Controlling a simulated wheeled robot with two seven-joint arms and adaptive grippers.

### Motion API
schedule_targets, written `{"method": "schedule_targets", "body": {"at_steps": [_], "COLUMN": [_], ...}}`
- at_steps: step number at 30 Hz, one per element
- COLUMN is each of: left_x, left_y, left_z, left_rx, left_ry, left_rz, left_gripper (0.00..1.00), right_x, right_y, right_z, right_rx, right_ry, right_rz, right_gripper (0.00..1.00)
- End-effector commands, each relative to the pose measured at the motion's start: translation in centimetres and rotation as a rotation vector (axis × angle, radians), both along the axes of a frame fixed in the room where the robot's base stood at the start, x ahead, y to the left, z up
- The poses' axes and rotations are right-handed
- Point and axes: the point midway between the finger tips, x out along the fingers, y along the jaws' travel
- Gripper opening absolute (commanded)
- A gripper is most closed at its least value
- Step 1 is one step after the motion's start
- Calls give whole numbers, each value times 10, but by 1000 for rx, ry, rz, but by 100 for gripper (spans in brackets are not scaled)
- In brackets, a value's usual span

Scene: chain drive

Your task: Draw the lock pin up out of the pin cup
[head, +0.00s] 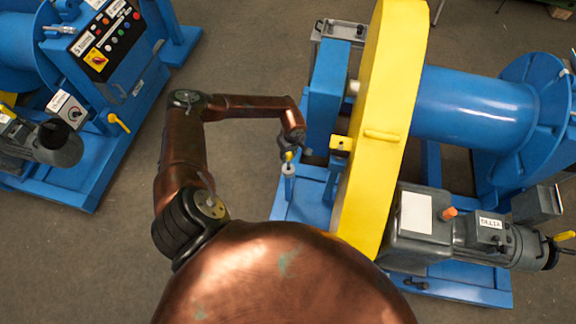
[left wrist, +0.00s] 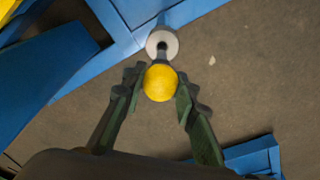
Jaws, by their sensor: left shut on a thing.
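The lock pin has a round yellow knob (left wrist: 160,83), which also shows as a small yellow spot in the head view (head: 289,156). My left gripper (left wrist: 157,88) is shut on the lock pin, with a dark finger on each side of the knob. The pin cup, with a pale round top (left wrist: 162,43), stands on a blue post; in the head view it is just below the gripper (head: 289,170). A short dark length of pin shows between knob and cup. I cannot tell whether the pin's tip is inside the cup. My right gripper is not in view.
A tall yellow chain guard (head: 385,130) with a yellow latch block stands just right of the cup. A blue drum (head: 475,105) and a grey motor (head: 425,225) lie beyond it. A blue control cabinet (head: 110,60) stands at the left. Bare floor lies between.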

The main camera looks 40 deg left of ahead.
Motion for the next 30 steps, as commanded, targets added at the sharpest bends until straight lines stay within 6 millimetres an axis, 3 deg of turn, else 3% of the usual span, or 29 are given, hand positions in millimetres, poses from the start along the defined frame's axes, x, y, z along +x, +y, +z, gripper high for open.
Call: {"method": "schedule_targets", "body": {"at_steps": [16,27,30], "left_x": [0,0,-2], "left_y": [0,0,-9], "left_z": [28,30,31], "left_rx": [-1,-1,-2], "left_ry": [-2,-1,-1], "left_rz": [1,-1,-36], "left_gripper": [0,0,0], "right_x": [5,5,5], "right_y": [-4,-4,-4], "right_z": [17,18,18], "right_rx": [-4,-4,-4], "right_ry": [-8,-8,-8], "right_rz": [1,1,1], "right_gripper": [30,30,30]}}
